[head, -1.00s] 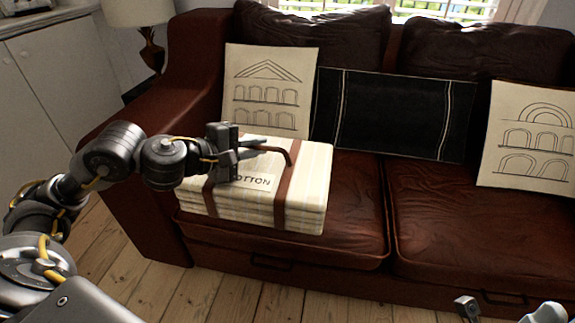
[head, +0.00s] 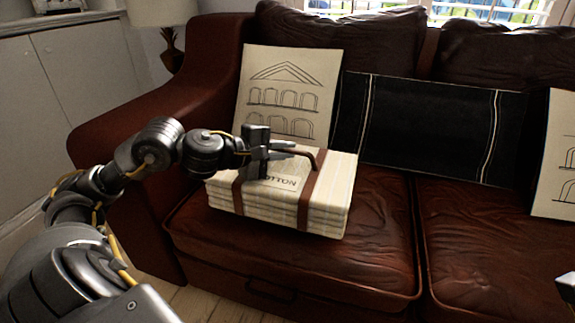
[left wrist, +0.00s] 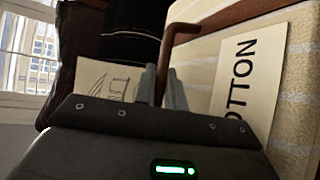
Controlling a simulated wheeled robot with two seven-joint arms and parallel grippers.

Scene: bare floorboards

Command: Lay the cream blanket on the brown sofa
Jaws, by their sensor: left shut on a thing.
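The cream blanket (head: 325,205) is a folded, striped stack bound by brown straps, with a "COTTON" label and a brown handle on top. It is over the left seat cushion of the brown sofa (head: 370,260), in front of a cushion. I cannot tell if its underside touches the seat. My left gripper (head: 294,149) is shut on the handle. In the left wrist view the fingers (left wrist: 160,88) are at the handle, with the blanket (left wrist: 292,110) to the right. Only a small part of my right gripper (head: 567,285) shows at the right edge.
A cream cushion with a building drawing (head: 290,85), a black cushion (head: 420,125) and another drawn cushion (head: 556,165) lean on the backrest. The left armrest (head: 150,110) is close to my arm. Seat to the right of the blanket is clear.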

